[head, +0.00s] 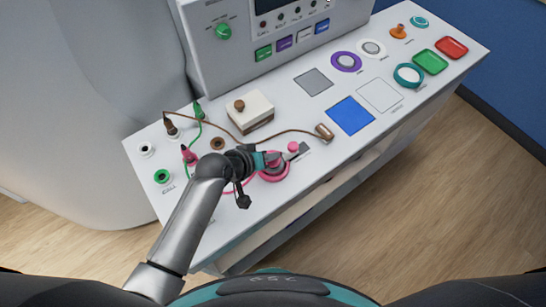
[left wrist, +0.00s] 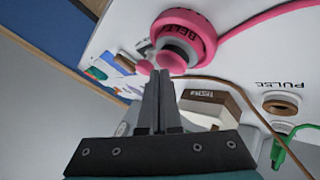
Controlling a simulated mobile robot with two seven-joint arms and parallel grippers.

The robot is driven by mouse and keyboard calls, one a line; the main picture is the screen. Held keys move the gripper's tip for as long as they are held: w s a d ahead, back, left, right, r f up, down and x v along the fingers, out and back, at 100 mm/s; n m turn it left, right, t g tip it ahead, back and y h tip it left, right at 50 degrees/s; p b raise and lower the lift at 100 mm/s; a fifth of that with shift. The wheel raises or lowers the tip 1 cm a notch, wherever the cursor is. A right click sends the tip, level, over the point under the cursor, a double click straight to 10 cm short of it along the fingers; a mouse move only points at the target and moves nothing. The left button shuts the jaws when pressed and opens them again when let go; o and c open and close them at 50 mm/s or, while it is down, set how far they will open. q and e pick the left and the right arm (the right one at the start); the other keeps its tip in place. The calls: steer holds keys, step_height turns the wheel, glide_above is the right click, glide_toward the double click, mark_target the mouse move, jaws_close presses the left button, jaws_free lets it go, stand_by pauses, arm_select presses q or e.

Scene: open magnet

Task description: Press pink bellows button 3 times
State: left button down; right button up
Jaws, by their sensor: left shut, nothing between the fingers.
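The pink bellows button is a pink ring with letters on it (head: 277,176), at the front middle of the panel. In the left wrist view the ring (left wrist: 207,37) surrounds a grey collar with a pink round cap (left wrist: 172,61). My left gripper (head: 273,158) is shut and empty, over the ring and hiding part of it in the head view. In the left wrist view the fingertips (left wrist: 160,74) appear right at the cap; I cannot tell whether they touch it. My right gripper is not in view.
A small pink knob (head: 293,147) on a grey slot is close beside the ring. A brown plug (head: 324,131) with a cable lies behind it. A white and brown block (head: 251,112) stands farther back. A blue square (head: 350,116) lies to the right.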

mark_target(271, 163)
arm_select(q)
steer(key=shift+f+b, duration=0.35)
steer(key=shift+f, duration=0.3)
stand_by(0.6)
steer(key=shift+r, duration=0.1)
steer(key=shift+s+r+p, duration=0.1)
steer(key=shift+r+p, duration=0.85)
steer(key=shift+p, duration=0.25)
step_height(271, 163, up, 5)
steer(key=p, duration=0.5)
steer(key=shift+r+p, duration=0.1)
steer(key=shift+p, duration=0.2)
stand_by(1.6)
